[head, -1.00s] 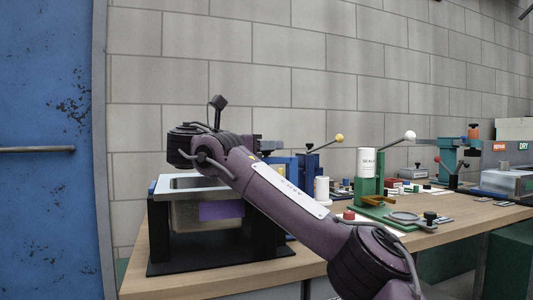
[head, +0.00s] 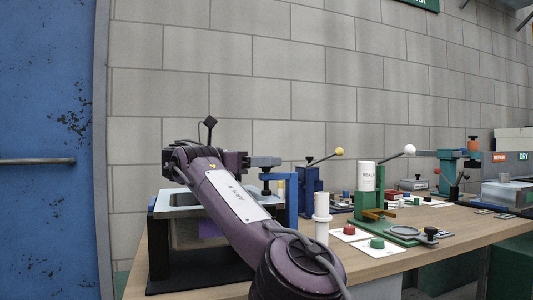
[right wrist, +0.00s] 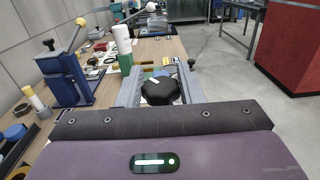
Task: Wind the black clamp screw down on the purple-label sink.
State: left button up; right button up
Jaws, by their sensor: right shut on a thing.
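The purple-label sink (head: 180,198) is a pale metal basin on a black stand at the left end of the bench in the head view. A blue clamp (head: 291,196) stands at the sink's right side. The black clamp screw (head: 265,176) shows just under my right gripper (head: 264,162). In the right wrist view, its black knob (right wrist: 160,91) lies between the two grey fingers of my right gripper (right wrist: 160,88), which is shut on it. My left gripper is out of view.
A white post (head: 321,218) stands just right of the clamp. A blue door (head: 45,150) is at far left.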

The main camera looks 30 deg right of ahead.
jog(key=shift+a, duration=0.15)
dwell(0.3)
jog(key=o, duration=1)
jog(key=shift+w+a, duration=0.15)
jog(key=shift+c, duration=0.2)
